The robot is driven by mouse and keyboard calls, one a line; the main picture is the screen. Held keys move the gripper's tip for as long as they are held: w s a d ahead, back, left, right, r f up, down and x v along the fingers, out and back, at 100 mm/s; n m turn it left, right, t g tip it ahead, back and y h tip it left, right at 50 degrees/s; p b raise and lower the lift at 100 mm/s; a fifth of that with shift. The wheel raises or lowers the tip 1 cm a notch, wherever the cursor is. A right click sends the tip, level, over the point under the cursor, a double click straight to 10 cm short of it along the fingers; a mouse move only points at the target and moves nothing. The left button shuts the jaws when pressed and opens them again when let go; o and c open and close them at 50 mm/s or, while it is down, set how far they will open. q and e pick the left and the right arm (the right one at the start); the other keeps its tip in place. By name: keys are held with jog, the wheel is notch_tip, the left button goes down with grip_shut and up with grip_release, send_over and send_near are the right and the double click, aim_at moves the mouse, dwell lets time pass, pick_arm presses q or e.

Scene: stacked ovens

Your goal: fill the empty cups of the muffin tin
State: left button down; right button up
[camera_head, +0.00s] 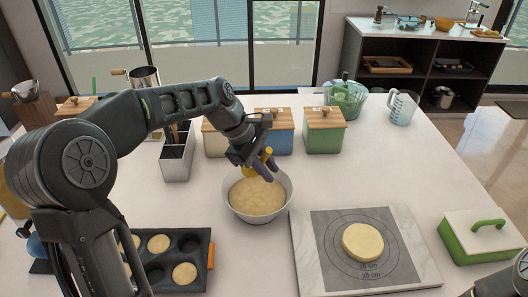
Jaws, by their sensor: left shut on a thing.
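A dark muffin tin (172,258) with an orange grip lies at the lower left, partly behind my left arm. Some of its cups hold pale batter, and others in view are dark and empty. A white bowl (236,211) of pale batter stands right of the tin.
A marble board (306,250) with a grey mat and a round of dough (362,242) lies right of the bowl. A green-handled box (480,237) is at the right. Wood-lidded canisters (324,136) and a metal utensil holder (178,158) stand behind.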

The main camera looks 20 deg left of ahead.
jog(key=shift+b+x, duration=0.85)
jog(key=shift+x, duration=0.1)
jog(key=shift+d, duration=0.15)
